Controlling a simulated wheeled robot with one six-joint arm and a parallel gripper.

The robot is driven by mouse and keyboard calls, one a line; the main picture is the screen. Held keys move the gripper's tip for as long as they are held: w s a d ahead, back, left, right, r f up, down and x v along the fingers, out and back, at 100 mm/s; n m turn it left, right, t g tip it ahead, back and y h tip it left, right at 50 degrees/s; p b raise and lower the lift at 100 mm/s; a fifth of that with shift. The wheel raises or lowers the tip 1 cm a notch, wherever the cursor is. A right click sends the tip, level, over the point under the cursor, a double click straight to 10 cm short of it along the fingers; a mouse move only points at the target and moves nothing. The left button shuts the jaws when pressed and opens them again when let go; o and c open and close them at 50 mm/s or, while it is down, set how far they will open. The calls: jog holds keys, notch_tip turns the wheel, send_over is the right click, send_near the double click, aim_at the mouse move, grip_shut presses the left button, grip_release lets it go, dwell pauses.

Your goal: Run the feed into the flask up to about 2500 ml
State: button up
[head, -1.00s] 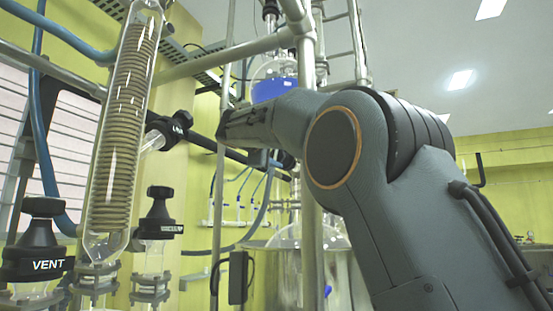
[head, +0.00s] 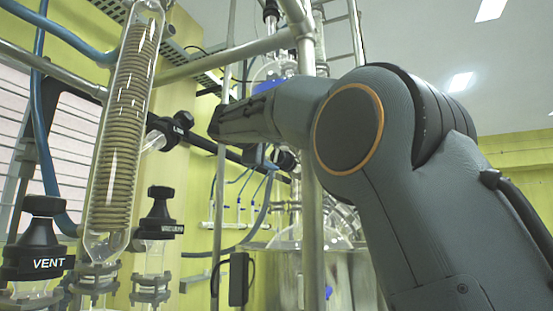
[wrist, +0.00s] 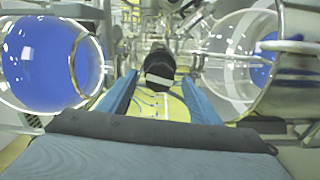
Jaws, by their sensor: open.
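My gripper (wrist: 160,79) is open, with one finger on each side of a black knob with a pale band (wrist: 160,68) in the wrist view. The knob appears beyond or between the fingertips; I cannot tell whether they touch it. A round glass vessel with blue liquid (wrist: 45,62) is at the left, and another glass vessel with blue liquid (wrist: 256,68) at the right. In the head view my gripper (head: 214,124) points left at mid-height. A blue-filled vessel (head: 270,84) is partly hidden behind my arm. A clear glass dome (head: 300,237) sits lower down. No volume marks are readable.
A coiled glass condenser (head: 122,130) stands at the left, near black knobs labelled VENT (head: 42,262) and, apparently, VACUUM (head: 160,226). An upright metal pole (head: 310,190) and a crossbar (head: 225,54) run close to my arm. A metal vessel (head: 345,275) stands below.

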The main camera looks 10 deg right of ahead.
jog(key=shift+v, duration=2.3)
